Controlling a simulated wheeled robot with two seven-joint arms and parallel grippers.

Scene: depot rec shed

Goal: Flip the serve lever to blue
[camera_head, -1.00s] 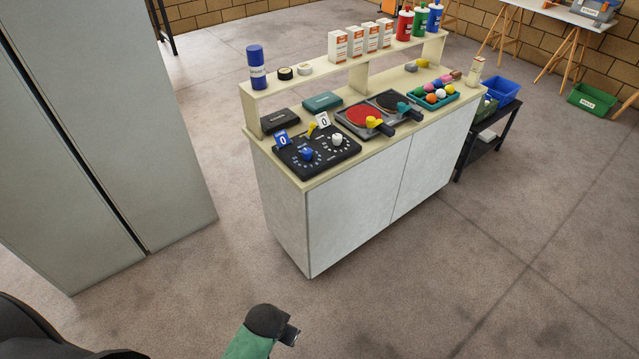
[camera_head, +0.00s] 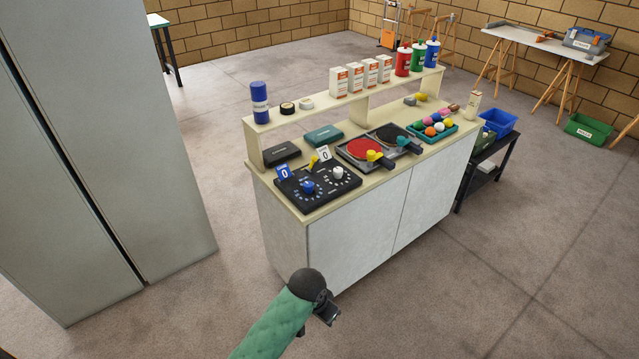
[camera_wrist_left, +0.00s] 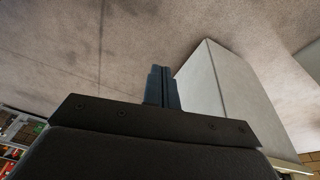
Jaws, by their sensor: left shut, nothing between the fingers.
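The black scoring panel (camera_head: 322,194) lies on the near left part of the cream-topped counter. It carries a blue knob (camera_head: 308,187) on the left and a white knob (camera_head: 337,173) on the right. Behind them stand a blue "0" card (camera_head: 284,172) and a white "0" card (camera_head: 324,154). A small yellow lever (camera_head: 314,161) sits between the cards; it seems to lean right, towards the white card. My left gripper (camera_head: 328,313) is low in front of the cabinet, well apart from the panel. Its fingers (camera_wrist_left: 162,88) are shut and empty in the wrist view. My right gripper is out of view.
The counter's pale cabinet (camera_head: 345,240) stands close beyond my left gripper. Two paddles, one red (camera_head: 364,149), and a tray of balls (camera_head: 433,131) lie to the panel's right. A raised shelf (camera_head: 345,97) runs behind. A tall grey locker (camera_head: 120,130) stands left, with clear floor between.

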